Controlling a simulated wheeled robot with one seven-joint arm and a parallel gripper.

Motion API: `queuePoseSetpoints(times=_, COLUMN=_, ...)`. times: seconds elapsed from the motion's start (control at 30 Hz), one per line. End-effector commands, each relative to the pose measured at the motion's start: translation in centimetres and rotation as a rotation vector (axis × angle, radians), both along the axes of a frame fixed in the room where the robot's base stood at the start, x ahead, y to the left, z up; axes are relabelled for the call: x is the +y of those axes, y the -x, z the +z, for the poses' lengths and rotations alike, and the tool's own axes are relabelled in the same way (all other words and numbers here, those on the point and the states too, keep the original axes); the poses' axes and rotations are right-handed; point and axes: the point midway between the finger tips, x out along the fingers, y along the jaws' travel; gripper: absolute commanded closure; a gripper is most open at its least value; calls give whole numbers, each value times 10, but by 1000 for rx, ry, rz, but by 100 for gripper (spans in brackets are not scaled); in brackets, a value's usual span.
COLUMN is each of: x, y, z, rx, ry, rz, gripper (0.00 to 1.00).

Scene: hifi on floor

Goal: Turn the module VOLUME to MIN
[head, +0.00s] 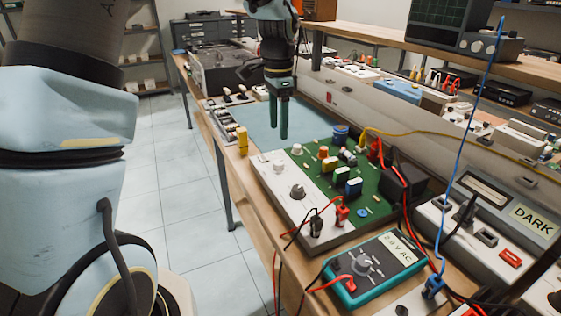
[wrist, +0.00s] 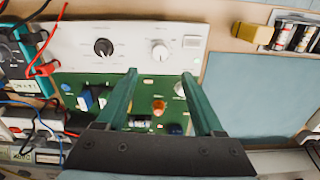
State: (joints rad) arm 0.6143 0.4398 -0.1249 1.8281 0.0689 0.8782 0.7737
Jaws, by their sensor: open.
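The module is a white panel (head: 322,222) joined to a green circuit board (head: 328,178), lying on the wooden bench. A dark knob (head: 297,192) and a white knob (head: 278,167) stand on the panel; the wrist view shows the dark knob (wrist: 103,47) and white knob (wrist: 160,50) too. Their labels are too small to read, so I cannot tell which is VOLUME. My gripper (head: 280,137) points down, open and empty, above the module's far end. In the wrist view its fingertips (wrist: 160,74) are spread over the board, with the white knob just beyond the gap.
Tall parts and another pale knob (head: 296,149) rise from the board. A teal multimeter (head: 372,266) with red and black leads lies at the near end. A yellow block (head: 242,141) sits left of the blue mat (head: 245,122), which is mostly clear.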

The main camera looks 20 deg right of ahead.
Motion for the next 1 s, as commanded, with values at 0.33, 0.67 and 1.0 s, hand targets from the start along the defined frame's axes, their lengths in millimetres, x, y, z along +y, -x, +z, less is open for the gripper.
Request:
queuePoseSetpoints(times=0.33, x=1, y=1, z=-51, rx=4, ry=-4, rz=-3, gripper=31)
queuePoseSetpoints(times=0.67, x=1, y=1, z=-98, rx=2, ry=-1, rz=-1, gripper=31)
queuePoseSetpoints(times=1.0, x=1, y=0, z=-106, rx=0, ry=1, rz=0, gripper=31)
